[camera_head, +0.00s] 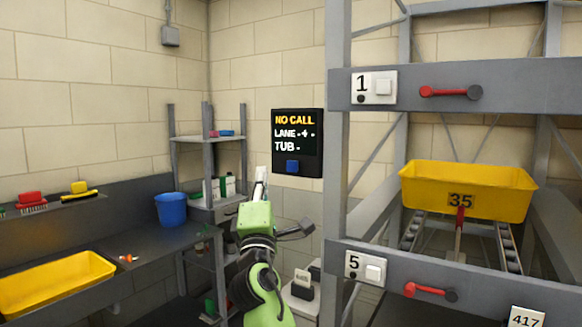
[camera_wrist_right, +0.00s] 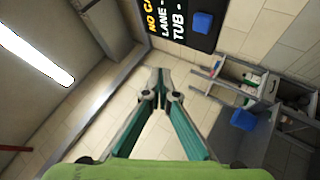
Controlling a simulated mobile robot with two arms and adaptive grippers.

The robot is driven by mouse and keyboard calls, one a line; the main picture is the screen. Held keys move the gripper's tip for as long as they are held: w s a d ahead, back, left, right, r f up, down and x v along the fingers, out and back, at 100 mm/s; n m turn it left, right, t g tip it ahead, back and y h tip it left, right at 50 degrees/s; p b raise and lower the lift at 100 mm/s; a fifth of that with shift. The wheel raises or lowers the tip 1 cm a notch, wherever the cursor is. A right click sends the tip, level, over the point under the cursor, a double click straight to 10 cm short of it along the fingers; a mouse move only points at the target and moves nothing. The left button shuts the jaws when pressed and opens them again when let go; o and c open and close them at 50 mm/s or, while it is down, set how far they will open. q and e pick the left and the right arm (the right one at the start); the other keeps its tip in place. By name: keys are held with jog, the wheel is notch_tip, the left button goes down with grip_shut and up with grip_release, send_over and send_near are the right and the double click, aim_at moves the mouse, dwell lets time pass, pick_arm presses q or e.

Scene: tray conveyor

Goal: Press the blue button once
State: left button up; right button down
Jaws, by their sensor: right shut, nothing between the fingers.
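The blue button (camera_head: 292,166) is a small square on the lower part of a dark wall panel (camera_head: 297,127). The panel reads "NO CALL", "LANE" and "TUB". The button also shows at the top of the right wrist view (camera_wrist_right: 202,22). My right gripper (camera_head: 261,176) points up, just left of and below the panel in the head view, and is apart from the button. In the right wrist view its fingertips (camera_wrist_right: 160,82) are together with nothing between them, and the button lies above and right of them. My left gripper is not in view.
A grey rack at right holds a yellow tub marked 35 (camera_head: 468,190), with red levers and white switch plates 1 (camera_head: 374,87) and 5 (camera_head: 366,268). At left are a bench with a yellow tray (camera_head: 57,284), brushes and a blue bucket (camera_head: 171,209). A shelf stands behind my gripper.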

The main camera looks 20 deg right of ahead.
jog(key=b, duration=0.2)
send_near(287, 162)
jog(key=w+r, duration=0.3)
jog(key=shift+w+d+r, duration=0.2)
jog(key=shift+w+r, duration=0.1)
jog(key=shift+w, duration=0.3)
jog(key=shift+d, duration=0.1)
dwell(1.1)
jog(key=shift+w+d+b, duration=0.25)
jog(key=shift+b, duration=0.15)
jog(key=shift+w+d+b, duration=0.3)
jog(key=shift+d+b, duration=0.05)
jog(key=shift+d, duration=0.05)
dwell(0.7)
jog(key=shift+a, duration=0.1)
jog(key=shift+s+a+p, duration=0.4)
jog(key=shift+s+a, duration=0.2)
jog(key=shift+a, duration=0.05)
